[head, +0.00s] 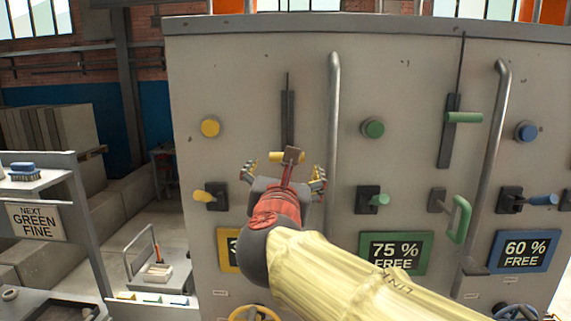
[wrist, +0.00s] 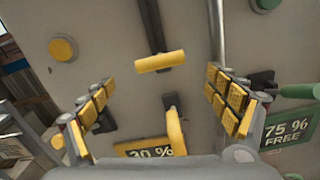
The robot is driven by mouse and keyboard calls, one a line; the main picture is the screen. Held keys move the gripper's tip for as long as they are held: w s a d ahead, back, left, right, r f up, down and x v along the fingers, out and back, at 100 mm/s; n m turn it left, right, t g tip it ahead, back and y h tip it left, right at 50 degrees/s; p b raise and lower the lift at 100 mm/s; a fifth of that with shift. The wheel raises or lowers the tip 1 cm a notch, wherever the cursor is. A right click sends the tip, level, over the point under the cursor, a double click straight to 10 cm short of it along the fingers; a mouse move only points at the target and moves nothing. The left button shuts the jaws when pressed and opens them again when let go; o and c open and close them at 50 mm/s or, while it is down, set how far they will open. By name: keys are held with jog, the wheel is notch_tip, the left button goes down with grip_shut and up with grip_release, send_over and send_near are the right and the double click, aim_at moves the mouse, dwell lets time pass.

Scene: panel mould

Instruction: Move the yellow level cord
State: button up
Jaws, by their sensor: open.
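No cord can be made out. A yellow bar handle (head: 277,157) sits level across a dark upright slot in the grey panel; it also shows in the wrist view (wrist: 160,61). My gripper (head: 282,173) is open and empty, in front of the panel just below that handle. In the wrist view its padded fingers (wrist: 160,97) stand wide apart, with the bar above and between them. A yellow loop handle (wrist: 176,131) shows lower between the fingers; my gripper hides it in the head view. A yellow lever (head: 203,197) and a round yellow knob (head: 210,127) are to the left.
A long grey upright pipe (head: 333,130) runs close to the right of my gripper. Green controls, including a bar handle (head: 464,117), and a blue knob (head: 526,131) are farther right. A yellow-framed sign (wrist: 150,150) reads 30 %.

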jog(key=shift+s, duration=1.05)
